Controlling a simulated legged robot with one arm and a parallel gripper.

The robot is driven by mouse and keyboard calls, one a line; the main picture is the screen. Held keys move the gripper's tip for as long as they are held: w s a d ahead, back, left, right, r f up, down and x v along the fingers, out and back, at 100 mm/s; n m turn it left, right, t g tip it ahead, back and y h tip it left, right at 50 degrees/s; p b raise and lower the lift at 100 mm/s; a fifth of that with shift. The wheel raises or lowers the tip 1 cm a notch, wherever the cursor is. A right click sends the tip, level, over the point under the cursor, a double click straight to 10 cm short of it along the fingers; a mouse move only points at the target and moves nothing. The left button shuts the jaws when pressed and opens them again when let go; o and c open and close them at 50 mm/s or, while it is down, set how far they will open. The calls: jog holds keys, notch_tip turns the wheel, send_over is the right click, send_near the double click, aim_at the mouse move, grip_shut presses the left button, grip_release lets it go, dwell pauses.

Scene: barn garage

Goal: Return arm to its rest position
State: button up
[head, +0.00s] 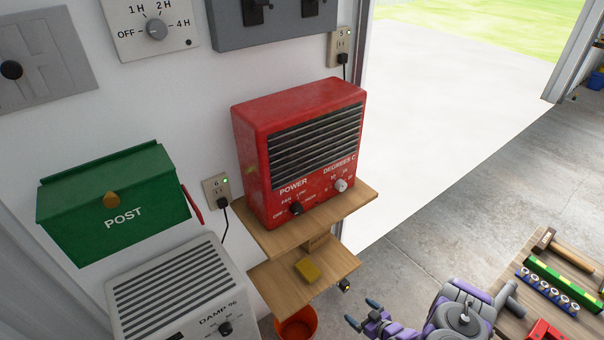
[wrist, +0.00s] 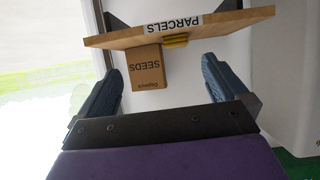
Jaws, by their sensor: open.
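My gripper (head: 362,312) is at the bottom of the head view, right of and below the lower wooden shelf (head: 268,283). Its two blue-grey fingers are spread, with nothing between them. My purple arm extends to the right from it, close to the work table. In the wrist view, which appears upside down, my gripper (wrist: 162,66) shows open fingers. Beyond them are a shelf marked PARCELS (wrist: 110,41), a brown SEEDS box (wrist: 146,70) and a yellow item (wrist: 175,41). The gripper is apart from them.
A red heater (head: 300,150) stands on the upper shelf (head: 350,205). An orange bucket (head: 298,325) is below. A green POST box (head: 115,205) and a white dehumidifier (head: 175,290) are left. A table (head: 512,318) with a hammer (head: 562,250) is right. Open floor (head: 430,235) lies beyond.

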jog(key=w+d+r+g+h, duration=0.1)
jog(key=w+d+r+h, duration=0.2)
jog(key=r, duration=0.4)
jog(key=w+d+r+g+h, duration=0.2)
jog(key=w+d+r, duration=0.1)
jog(key=w+r, duration=0.3)
jog(key=s+r+m+g+h, duration=0.2)
jog(key=s+r+h, duration=0.15)
jog(key=r, duration=1.45)
jog(key=s+a+r+m+g, duration=0.1)
jog(key=s+a+r+g, duration=0.1)
jog(key=s+r, duration=0.55)
jog(key=s+a+r+m+g, duration=0.2)
jog(key=s+a+r, duration=0.1)
jog(key=s+r, duration=0.45)
jog(key=s+a+r+g, duration=0.1)
jog(key=s+a+r, duration=0.1)
jog(key=s, duration=0.6)
jog(key=s+a+r+m+g+y, duration=0.1)
jog(key=s+a+r, duration=0.2)
jog(key=s, duration=0.6)
jog(key=s+a+r+m+g, duration=0.1)
jog(key=s+a, duration=0.3)
jog(key=s, duration=0.4)
jog(key=shift+s+r, duration=0.25)
jog(key=shift+r, duration=0.65)
jog(key=shift+c, duration=0.4)
